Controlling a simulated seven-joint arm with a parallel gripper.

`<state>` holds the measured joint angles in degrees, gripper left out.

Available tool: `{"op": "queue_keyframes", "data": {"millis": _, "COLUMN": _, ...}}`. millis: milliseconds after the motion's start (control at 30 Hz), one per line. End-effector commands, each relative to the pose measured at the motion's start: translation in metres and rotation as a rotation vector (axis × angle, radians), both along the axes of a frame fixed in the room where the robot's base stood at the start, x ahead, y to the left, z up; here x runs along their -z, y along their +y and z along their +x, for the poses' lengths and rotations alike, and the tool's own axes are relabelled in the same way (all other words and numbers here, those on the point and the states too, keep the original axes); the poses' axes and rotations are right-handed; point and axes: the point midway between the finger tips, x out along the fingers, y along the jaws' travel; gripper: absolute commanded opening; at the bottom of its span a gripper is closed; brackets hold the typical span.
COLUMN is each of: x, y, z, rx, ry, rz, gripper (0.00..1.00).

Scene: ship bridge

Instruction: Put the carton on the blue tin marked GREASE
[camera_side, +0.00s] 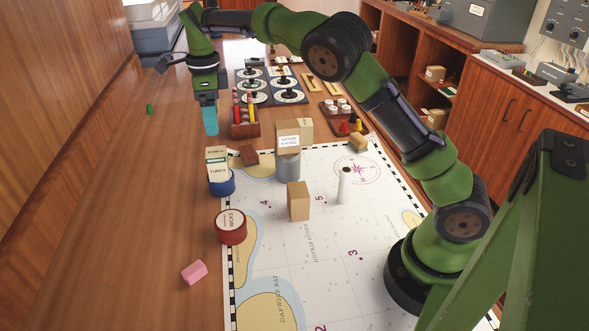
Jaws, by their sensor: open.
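A white and green carton (217,168) with dark lettering stands upright on a blue tin (222,187) at the left edge of the chart. It covers most of the tin's top, and I cannot read any marking on the tin. My gripper (210,130) points down, with its teal fingers above and behind the carton and apart from it. It is open and nothing shows between its fingers.
A red tin (230,229) stands in front of the blue tin, with a pink block (194,272) nearby. A grey tin (289,165) bears a labelled box (288,138). A tan block (298,202) and white cylinder (344,187) stand on the chart. The left tabletop is mostly clear.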

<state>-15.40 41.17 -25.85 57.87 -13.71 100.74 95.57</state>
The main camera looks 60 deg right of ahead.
Motion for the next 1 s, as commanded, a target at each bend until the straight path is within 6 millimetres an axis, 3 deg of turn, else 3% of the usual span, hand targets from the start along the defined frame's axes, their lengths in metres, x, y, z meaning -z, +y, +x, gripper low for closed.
{"op": "queue_keyframes", "data": {"millis": 167, "x": -0.04, "y": -0.015, "z": -0.034, "rx": -0.232, "ry": -0.094, "rz": 0.066, "gripper": 0.83}}
{"op": "queue_keyframes", "data": {"millis": 300, "x": -0.071, "y": -0.019, "z": -0.082, "rx": -0.546, "ry": -0.224, "rz": 0.091, "gripper": 0.83}}
{"op": "queue_keyframes", "data": {"millis": 500, "x": -0.093, "y": -0.011, "z": -0.159, "rx": -1.021, "ry": -0.421, "rz": 0.008, "gripper": 0.83}}
{"op": "queue_keyframes", "data": {"millis": 667, "x": -0.087, "y": 0.0, "z": -0.222, "rx": -1.396, "ry": -0.542, "rz": -0.161, "gripper": 0.83}}
{"op": "queue_keyframes", "data": {"millis": 800, "x": -0.07, "y": 0.007, "z": -0.264, "rx": -1.66, "ry": -0.587, "rz": -0.337, "gripper": 0.83}}
{"op": "queue_keyframes", "data": {"millis": 1000, "x": -0.05, "y": 0.01, "z": -0.292, "rx": -1.857, "ry": -0.586, "rz": -0.496, "gripper": 0.83}}
